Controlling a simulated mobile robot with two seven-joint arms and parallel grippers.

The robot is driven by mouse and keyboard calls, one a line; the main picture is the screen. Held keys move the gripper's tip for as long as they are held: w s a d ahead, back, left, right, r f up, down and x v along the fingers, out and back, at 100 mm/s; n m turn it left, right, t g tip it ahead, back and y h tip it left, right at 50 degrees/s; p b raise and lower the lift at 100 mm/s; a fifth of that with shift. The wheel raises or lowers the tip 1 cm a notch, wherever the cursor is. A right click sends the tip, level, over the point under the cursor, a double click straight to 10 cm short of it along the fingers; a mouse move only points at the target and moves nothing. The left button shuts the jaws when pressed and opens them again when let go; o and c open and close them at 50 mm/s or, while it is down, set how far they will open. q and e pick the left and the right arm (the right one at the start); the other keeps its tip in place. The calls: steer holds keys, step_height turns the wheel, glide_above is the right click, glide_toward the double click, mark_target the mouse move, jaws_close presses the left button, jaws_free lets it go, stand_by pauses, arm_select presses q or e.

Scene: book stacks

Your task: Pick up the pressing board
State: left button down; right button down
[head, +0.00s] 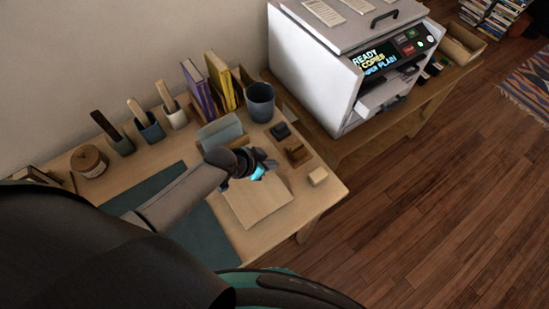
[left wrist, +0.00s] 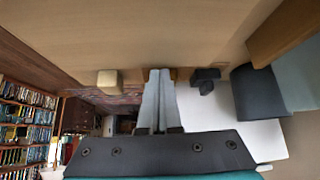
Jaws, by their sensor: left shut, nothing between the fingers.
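A flat, pale tan board (head: 257,204), which looks like the pressing board, lies on the wooden desk near its front right part. My left gripper (head: 262,170) is above the board's far edge, apart from it as far as I can tell. In the left wrist view the two grey fingers (left wrist: 158,100) are together with nothing between them. A broad tan surface fills the top of that view; I cannot tell board from desk there. My left forearm hides part of the desk. My right gripper is not in view.
A cream block (head: 318,176), small wooden block (head: 297,152) and dark stamp-like item (head: 280,131) stand right of the gripper. A dark cup (head: 260,103), books (head: 220,82) and brush pots (head: 151,130) line the back. A white copier (head: 318,70) stands beyond. A teal mat (head: 197,235) lies left.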

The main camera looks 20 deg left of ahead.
mark_target(253, 188)
arm_select(q)
steer(key=shift+s, duration=0.1)
steer(key=shift+s+a, duration=0.3)
steer(key=s+a+p, duration=0.1)
steer(key=s, duration=0.1)
steer(key=s+a+p, duration=0.1)
steer(key=s, duration=0.1)
steer(key=shift+a, duration=0.15)
steer(key=shift+w, duration=0.1)
